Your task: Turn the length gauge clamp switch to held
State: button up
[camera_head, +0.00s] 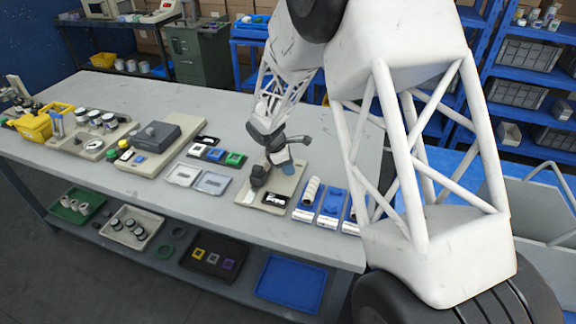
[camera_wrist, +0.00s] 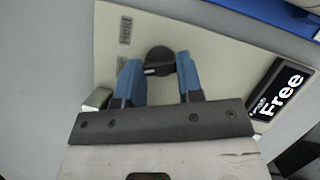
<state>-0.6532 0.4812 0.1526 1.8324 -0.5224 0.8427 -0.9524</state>
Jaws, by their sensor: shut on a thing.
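The clamp switch is a round black knob (camera_wrist: 158,57) with a pale pointer mark on its lower left side. It stands on a beige panel (camera_wrist: 215,45), which also shows in the head view (camera_head: 250,198). The word "Held" is printed on the panel above and left of the knob; a second label lower down is partly hidden. A black display (camera_wrist: 282,92) to the right reads "Free" in white. My gripper (camera_wrist: 158,66) is shut on the knob, one blue finger on each side. In the head view my gripper (camera_head: 286,168) hides the knob.
In the head view, blue trays (camera_head: 329,212) with white rolls lie just right of the panel. Grey trays (camera_head: 212,183) and a holder with coloured blocks (camera_head: 216,155) lie to the left. The grey table (camera_head: 215,105) is clear behind.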

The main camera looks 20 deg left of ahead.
jog(key=m+g, duration=0.1)
jog(key=m, duration=0.2)
jog(key=m+g, duration=0.1)
jog(key=m, duration=0.1)
jog(key=shift+w+a+m, duration=0.1)
jog(key=shift+w+m, duration=0.1)
jog(key=shift+m, duration=0.2)
jog(key=m+g, duration=0.2)
jog(key=m, duration=0.3)
jog(key=shift+w, duration=0.1)
jog(key=o, duration=0.9)
jog(key=shift+o, duration=0.2)
jog(key=v, duration=0.7)
jog(key=shift+r, duration=0.4)
jog(key=shift+w, duration=0.15)
